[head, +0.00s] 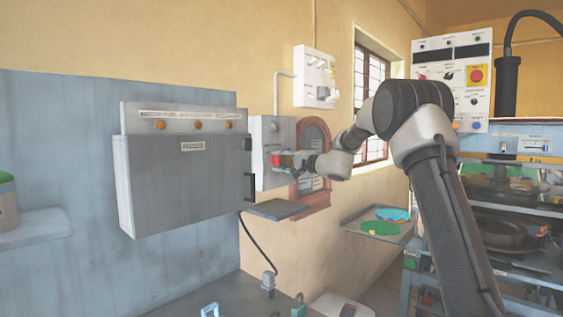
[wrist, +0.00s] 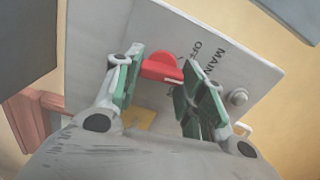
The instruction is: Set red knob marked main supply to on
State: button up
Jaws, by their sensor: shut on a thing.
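The red knob (wrist: 162,68) sits on the front of a light grey switch box (wrist: 230,90) in the wrist view. The words MAIN and OFF are printed beside it, partly hidden by a finger. My gripper (wrist: 164,72) has its two green-padded fingers on either side of the knob and is shut on it. In the head view the switch box (head: 262,136) is on the wall, and my gripper (head: 291,160) reaches its right side. The knob (head: 276,160) shows there only as a small red patch, and its setting is unclear.
A large grey cabinet (head: 182,182) with orange lamps stands left of the switch box. A small dark shelf (head: 276,209) juts out below it. A brick-framed niche (head: 315,137) is just behind my gripper. A white panel (head: 315,76) hangs above.

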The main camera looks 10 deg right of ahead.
jog(key=m, duration=1)
jog(key=shift+f, duration=0.35)
jog(key=shift+s+m, duration=0.1)
jog(key=shift+m, duration=0.2)
jog(key=o, duration=1)
jog(key=v, duration=1.2)
